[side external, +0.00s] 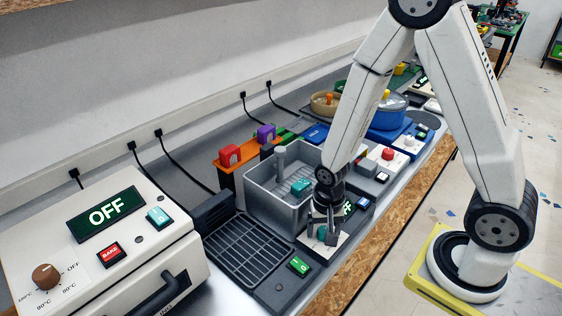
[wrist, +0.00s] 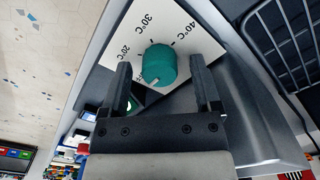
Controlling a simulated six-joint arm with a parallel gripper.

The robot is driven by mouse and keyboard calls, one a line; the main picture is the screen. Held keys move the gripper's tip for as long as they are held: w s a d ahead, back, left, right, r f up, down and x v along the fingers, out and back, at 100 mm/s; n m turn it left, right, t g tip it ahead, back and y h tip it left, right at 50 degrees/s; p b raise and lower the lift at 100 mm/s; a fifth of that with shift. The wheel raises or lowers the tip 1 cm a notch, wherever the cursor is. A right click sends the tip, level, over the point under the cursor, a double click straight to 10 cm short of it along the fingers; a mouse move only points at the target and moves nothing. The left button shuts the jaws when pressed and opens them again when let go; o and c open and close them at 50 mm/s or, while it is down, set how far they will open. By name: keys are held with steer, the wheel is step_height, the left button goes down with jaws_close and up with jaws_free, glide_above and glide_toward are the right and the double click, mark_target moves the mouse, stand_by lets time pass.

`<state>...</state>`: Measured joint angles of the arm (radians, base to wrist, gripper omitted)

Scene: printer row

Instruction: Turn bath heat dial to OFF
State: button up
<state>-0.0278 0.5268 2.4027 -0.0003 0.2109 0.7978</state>
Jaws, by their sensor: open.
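The bath heat dial is a teal round knob (wrist: 158,66) on a white plate (wrist: 178,22) marked 20°C, 30°C and 40°C. A pale pointer mark shows on its lower edge in the wrist view, away from these three labels. My gripper (wrist: 161,62) is open, with one finger on each side of the knob and visible gaps between. In the side view my gripper (side external: 325,228) points down over the dial (side external: 321,233), in front of the grey bath (side external: 270,207).
A white oven (side external: 150,256) with a brown dial (side external: 46,277) and an OFF display stands at the left. A black grille (side external: 246,250) lies between it and the bath. A red-knobbed unit (side external: 388,154) and blue pot (side external: 388,114) stand farther back.

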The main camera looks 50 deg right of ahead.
mark_target(324, 230)
steer(key=shift+r, duration=0.15)
steer(key=shift+r, duration=3.75)
steer(key=shift+r, duration=0.1)
steer(key=r+n+t, duration=0.1)
steer(key=n, duration=0.2)
steer(key=r+n, duration=0.1)
steer(key=n, duration=0.2)
steer(key=r+n+t, duration=0.1)
steer(key=r+n, duration=0.1)
steer(key=shift+s+d+n+t, duration=0.1)
steer(key=shift+d+n+t, duration=0.2)
steer(key=shift+d+n, duration=0.1)
